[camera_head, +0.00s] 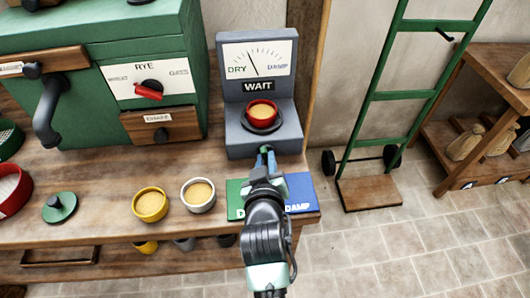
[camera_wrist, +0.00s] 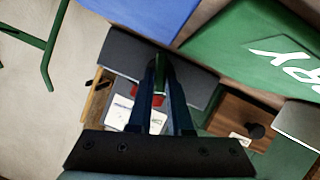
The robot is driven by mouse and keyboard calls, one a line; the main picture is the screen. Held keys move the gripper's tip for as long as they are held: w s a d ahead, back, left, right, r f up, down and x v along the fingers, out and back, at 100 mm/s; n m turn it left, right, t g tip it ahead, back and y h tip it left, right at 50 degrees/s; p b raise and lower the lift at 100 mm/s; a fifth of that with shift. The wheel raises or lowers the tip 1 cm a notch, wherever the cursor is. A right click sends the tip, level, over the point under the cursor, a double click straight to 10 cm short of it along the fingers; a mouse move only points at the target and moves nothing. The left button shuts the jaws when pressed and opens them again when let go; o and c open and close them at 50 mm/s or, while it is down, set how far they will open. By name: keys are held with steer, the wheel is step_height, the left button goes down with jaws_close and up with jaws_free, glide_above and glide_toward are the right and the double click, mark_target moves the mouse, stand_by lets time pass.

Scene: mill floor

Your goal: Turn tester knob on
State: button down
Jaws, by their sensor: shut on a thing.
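The grey tester (camera_head: 262,125) stands on the wooden bench, with a DRY to DAMP dial (camera_head: 258,60) and a sign reading WAIT. The dial needle stands slightly left of upright. A red bowl of grain (camera_head: 262,112) sits on the tester's round plate. My gripper (camera_head: 266,153) is at the tester's lower front face, with its fingers pointing toward it. In the wrist view the fingertips close around a small dark green piece, the tester knob (camera_wrist: 158,70), against the grey body (camera_wrist: 125,52). The gripper hides most of the knob, so its turn angle cannot be told.
Green DRY and blue DAMP mats (camera_head: 303,190) lie under my arm. White (camera_head: 198,195) and yellow (camera_head: 150,205) bowls of grain stand left of it. A green RYE machine (camera_head: 110,60) with a red-handled selector is at the left. A green hand truck (camera_head: 370,195) stands right.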

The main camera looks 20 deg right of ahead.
steer(key=c, duration=0.8)
jaws_free()
steer(key=shift+c, duration=0.2)
steer(key=p+v, duration=0.1)
steer(key=v, duration=1.2)
